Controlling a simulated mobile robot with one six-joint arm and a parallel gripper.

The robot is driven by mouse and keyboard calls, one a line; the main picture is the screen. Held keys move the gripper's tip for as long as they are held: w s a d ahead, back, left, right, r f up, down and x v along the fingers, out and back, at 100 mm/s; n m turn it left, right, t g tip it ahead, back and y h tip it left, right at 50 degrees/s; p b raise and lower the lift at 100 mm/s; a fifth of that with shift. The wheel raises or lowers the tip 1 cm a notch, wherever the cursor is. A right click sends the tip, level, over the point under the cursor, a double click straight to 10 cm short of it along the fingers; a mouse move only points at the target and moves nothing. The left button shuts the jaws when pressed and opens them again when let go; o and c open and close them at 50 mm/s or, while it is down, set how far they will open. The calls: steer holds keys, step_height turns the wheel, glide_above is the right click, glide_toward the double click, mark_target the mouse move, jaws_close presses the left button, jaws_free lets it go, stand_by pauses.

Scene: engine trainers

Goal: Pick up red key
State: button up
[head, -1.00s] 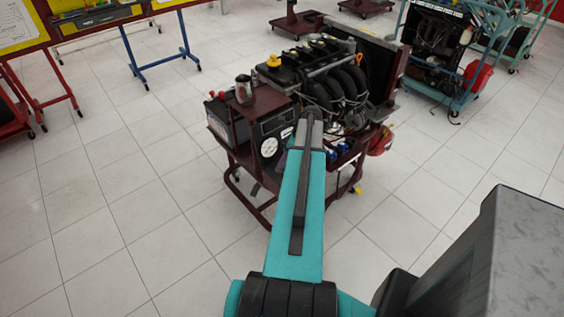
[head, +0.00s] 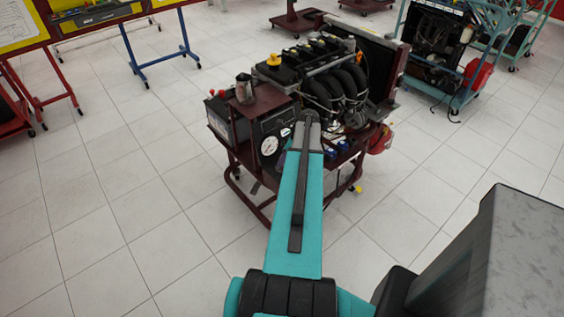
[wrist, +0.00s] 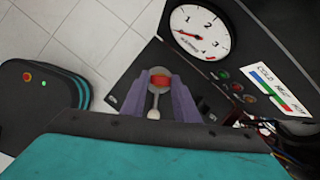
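The red key (wrist: 160,82) shows in the wrist view as a small red piece on a pale round mount on the dark front of the engine stand. My gripper (wrist: 160,78) has two purple-grey fingers, which stand apart, one on each side of the key. A thin pale rim shows around the red part; contact with the fingers is not clear. A pale grey rod with a round end (wrist: 154,114) lies between the fingers below the key.
The maroon engine stand (head: 247,118) carries an engine (head: 330,80), a metal cup (head: 244,88) and a battery. A white pressure gauge (wrist: 200,32) and a coloured temperature label (wrist: 275,88) sit close to the right of my gripper.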

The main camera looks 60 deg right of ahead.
steer(key=c, duration=0.5)
steer(key=shift+r, duration=0.2)
steer(key=shift+r+b, duration=0.6)
steer(key=shift+r, duration=0.55)
steer(key=s+d+r+b, duration=0.1)
steer(key=s+d+b, duration=0.1)
steer(key=s+d, duration=0.2)
steer(key=s+d+r+b, duration=0.1)
steer(key=s+d, duration=0.3)
steer(key=s, duration=0.5)
steer(key=shift+s+d+r+b, duration=0.15)
steer(key=shift+s+b, duration=0.2)
